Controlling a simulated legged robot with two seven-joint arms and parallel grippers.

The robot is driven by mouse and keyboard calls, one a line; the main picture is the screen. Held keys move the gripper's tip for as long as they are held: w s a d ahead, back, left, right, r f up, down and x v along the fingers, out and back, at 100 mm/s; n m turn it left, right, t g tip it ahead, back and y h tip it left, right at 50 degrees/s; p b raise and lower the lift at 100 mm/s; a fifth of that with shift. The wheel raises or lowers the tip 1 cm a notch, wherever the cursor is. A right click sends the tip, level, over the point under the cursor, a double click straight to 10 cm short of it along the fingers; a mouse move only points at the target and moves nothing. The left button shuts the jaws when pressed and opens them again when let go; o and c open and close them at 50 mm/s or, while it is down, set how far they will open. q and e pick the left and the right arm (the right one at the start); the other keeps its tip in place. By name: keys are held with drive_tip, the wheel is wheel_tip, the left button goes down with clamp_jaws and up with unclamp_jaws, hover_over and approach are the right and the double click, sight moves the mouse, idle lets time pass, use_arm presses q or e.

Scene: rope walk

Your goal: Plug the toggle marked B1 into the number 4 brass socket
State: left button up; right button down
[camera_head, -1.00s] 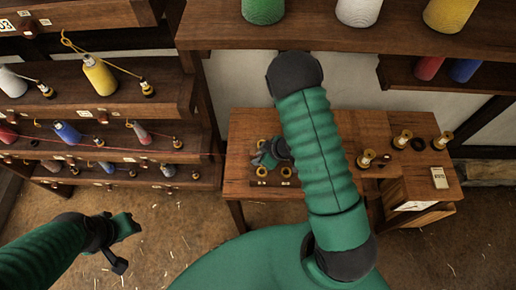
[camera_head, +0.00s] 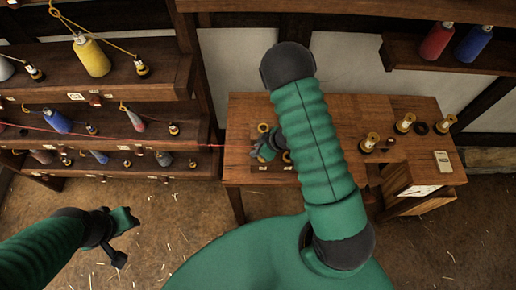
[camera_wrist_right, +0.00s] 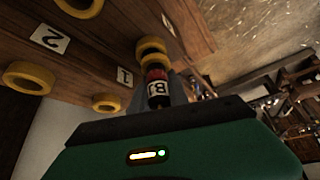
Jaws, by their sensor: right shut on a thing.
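My right gripper (camera_head: 266,148) is over the bench's left end in the head view, at a board with brass sockets. In the right wrist view it is shut on a dark toggle (camera_wrist_right: 157,91) with a red band and a B1 label. The toggle's brass end lies in line with a brass ring (camera_wrist_right: 150,46) near the plate marked 1; I cannot tell whether it is inside. Other brass sockets (camera_wrist_right: 28,77) show beside plates marked 2 and 1. I cannot make out a number 4. My left gripper (camera_head: 124,222) hangs over the floor at lower left, seemingly empty; its jaw opening is unclear.
Shelves (camera_head: 110,90) with bobbins, several toggles and a stretched red cord stand at left. Several brass pieces (camera_head: 370,142) and a pale card (camera_head: 442,161) are on the bench's right side. A high shelf (camera_head: 440,55) holds red and blue bobbins. Straw-strewn floor lies in front.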

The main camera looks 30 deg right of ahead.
drive_tip(key=shift+a, duration=0.1)
drive_tip(key=shift+d, duration=0.35)
drive_tip(key=shift+s+d, duration=0.15)
drive_tip(key=shift+d, duration=0.25)
drive_tip(key=shift+a, duration=0.35)
use_arm(q)
drive_tip(key=shift+d+r+p, duration=0.1)
drive_tip(key=shift+r+p, duration=0.15)
drive_tip(key=shift+p, duration=0.05)
use_arm(e)
drive_tip(key=shift+a, duration=0.1)
use_arm(q)
drive_tip(key=shift+r, duration=0.1)
drive_tip(key=shift+d, duration=0.3)
use_arm(e)
drive_tip(key=shift+f, duration=0.1)
use_arm(q)
drive_tip(key=shift+a+f+b, duration=0.2)
drive_tip(key=shift+f+b, duration=0.2)
drive_tip(key=shift+f, duration=0.05)
use_arm(e)
drive_tip(key=shift+f, duration=0.5)
drive_tip(key=c, duration=1.5)
unclamp_jaws()
drive_tip(key=shift+c, duration=0.2)
